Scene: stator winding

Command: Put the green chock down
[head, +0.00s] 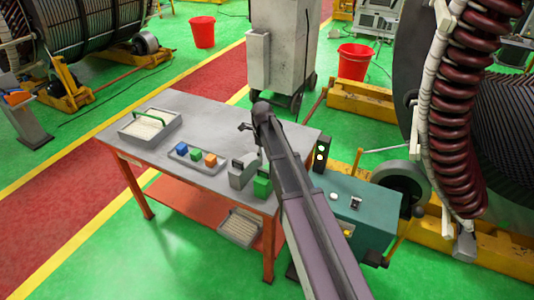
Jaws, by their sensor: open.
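A small green chock (195,155) sits between a blue chock (182,149) and an orange chock (210,160) in a shallow tray (176,156) on the grey table. My gripper (244,127) is open above the back right part of the table, apart from the chocks. It is small in the picture, and I see nothing held in it.
A grey bin with a green handle (150,126) stands on the left of the table (200,108). Another bin (240,227) is on the lower shelf. A teal cabinet (365,205) stands to the right. The table's back middle is clear.

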